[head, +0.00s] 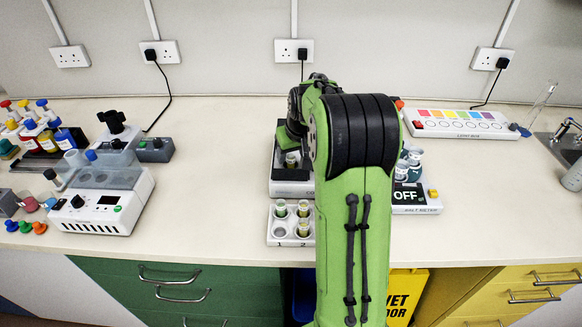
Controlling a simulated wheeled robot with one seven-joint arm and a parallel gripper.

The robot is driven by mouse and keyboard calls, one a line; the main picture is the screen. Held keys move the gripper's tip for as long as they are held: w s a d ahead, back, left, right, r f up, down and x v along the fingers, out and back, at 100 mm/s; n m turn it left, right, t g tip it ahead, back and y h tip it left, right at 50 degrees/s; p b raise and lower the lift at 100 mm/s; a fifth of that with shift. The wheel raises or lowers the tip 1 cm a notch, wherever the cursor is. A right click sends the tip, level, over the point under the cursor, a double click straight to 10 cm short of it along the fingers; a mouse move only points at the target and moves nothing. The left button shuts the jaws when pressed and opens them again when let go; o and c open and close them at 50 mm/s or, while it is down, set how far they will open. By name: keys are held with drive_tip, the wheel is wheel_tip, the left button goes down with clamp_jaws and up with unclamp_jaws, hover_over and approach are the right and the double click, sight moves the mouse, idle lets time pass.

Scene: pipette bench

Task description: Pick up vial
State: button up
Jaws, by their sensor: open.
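Several vials with yellow-green contents stand in the head view. One vial (292,159) is upright in a black-topped device (290,188) left of my arm. Others, such as a vial (281,209) at the back left and another vial (303,229) at the front, stand in a white numbered rack (277,240) near the bench's front edge. My arm hides the right side of the rack and device. My gripper (287,143) is mostly hidden at the dark end of my arm, over the back of the device. It is open, and I see nothing held; its fingertips are not clear.
A white instrument (97,214) and coloured bottles stand at left. A meter reading OFF (411,197) is close right of my arm, with a light box (459,124) behind it. A sink (566,145) is far right. The bench between the left instrument and the rack is clear.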

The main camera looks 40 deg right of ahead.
drive_tip(key=shift+x, duration=0.95)
drive_tip(key=shift+r, duration=0.15)
drive_tip(key=shift+c, duration=0.9)
clamp_jaws()
wheel_tip(320, 180, up, 10)
drive_tip(key=p, duration=0.3)
drive_tip(key=s+f+n+g+y+p, duration=0.2)
drive_tip(key=s+n+y+p, duration=0.35)
drive_tip(key=s+n, duration=1.3)
drive_tip(key=s+f+m, duration=0.1)
drive_tip(key=f, duration=0.2)
drive_tip(key=s+f+m+b, duration=0.1)
drive_tip(key=s+f+m, duration=0.1)
drive_tip(key=f, duration=0.1)
drive_tip(key=s+f+m+b, duration=0.1)
drive_tip(key=s+f+m, duration=0.1)
drive_tip(key=f, duration=0.2)
drive_tip(key=shift+s+d+h, duration=0.2)
drive_tip(key=shift+d+h, duration=0.05)
drive_tip(key=shift+h, duration=0.1)
